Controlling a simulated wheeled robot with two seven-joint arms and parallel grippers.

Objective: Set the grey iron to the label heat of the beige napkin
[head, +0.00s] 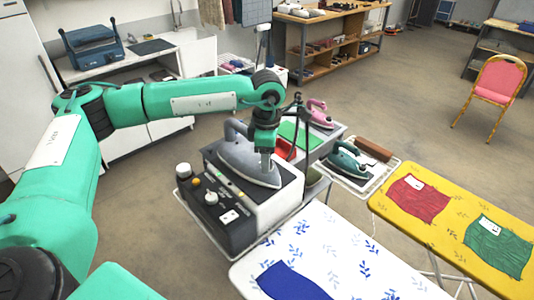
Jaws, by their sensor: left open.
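The grey iron (240,162) rests on top of a black and white steam station (243,216) left of the white ironing board. The station's slanted front has a pale knob (211,198), a white cap (183,170), small lit lamps and a small white label. My left gripper (266,168) points down at the right side of the iron, in front of it in this view; I cannot tell whether it touches. It is open, with its fingertips hard to make out. I see no beige napkin. My right gripper is out of view.
A blue cloth (292,282) lies on the white board (330,245). Red (417,200) and green (497,246) cloths with white labels lie on the yellow board (455,208). A teal iron (347,160) and a pink iron (319,113) stand behind.

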